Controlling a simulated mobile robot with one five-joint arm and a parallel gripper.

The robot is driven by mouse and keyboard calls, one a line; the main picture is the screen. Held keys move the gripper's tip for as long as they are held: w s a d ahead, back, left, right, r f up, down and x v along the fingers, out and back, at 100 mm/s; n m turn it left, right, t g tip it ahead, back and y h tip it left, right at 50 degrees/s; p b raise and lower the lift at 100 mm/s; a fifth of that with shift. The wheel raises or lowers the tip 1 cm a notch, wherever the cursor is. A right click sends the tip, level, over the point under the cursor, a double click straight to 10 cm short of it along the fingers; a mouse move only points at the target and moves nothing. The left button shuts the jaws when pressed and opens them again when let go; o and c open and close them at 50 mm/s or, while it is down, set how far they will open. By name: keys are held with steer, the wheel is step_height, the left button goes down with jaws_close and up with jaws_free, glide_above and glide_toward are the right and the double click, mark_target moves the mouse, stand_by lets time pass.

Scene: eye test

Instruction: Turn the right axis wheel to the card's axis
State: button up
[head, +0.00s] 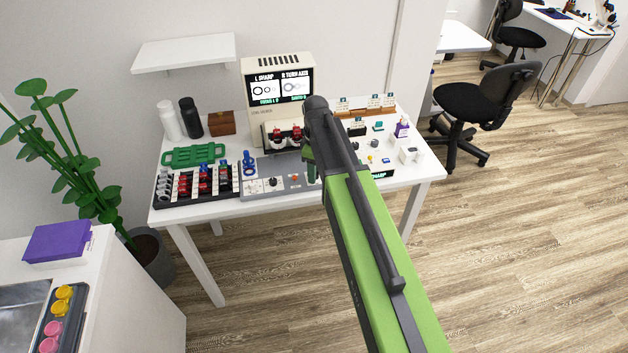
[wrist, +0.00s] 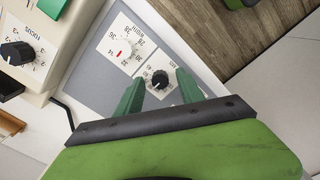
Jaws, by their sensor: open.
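My gripper (wrist: 160,76) is open over a grey panel (wrist: 92,68), one green finger on each side of a small black knob (wrist: 160,79) on a white scale plate. I cannot tell whether the fingers touch it, and its label is too small to read, so I cannot say it is the right axis wheel. In the head view my gripper (head: 311,166) is at the panel's right part. The tester's screen (head: 280,86) reads "L SHARP" and "R TURN AXIS". Red-and-black lens parts (head: 285,135) sit below it. Small cards (head: 376,101) stand behind, unreadable.
In the wrist view a numbered dial (wrist: 122,50) with a red mark lies beside the knob, and another black knob (wrist: 17,53) is at left. A lens tray (head: 196,184), green rack (head: 194,155) and bottles (head: 190,117) stand left. My arm hides part of the table.

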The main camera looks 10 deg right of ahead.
steer(key=shift+c, duration=0.4)
jaws_close()
steer(key=shift+a, duration=0.15)
steer(key=shift+m, duration=0.4)
steer(key=m, duration=0.4)
steer(key=shift+m, duration=0.4)
steer(key=m, duration=0.6)
steer(key=shift+m, duration=0.3)
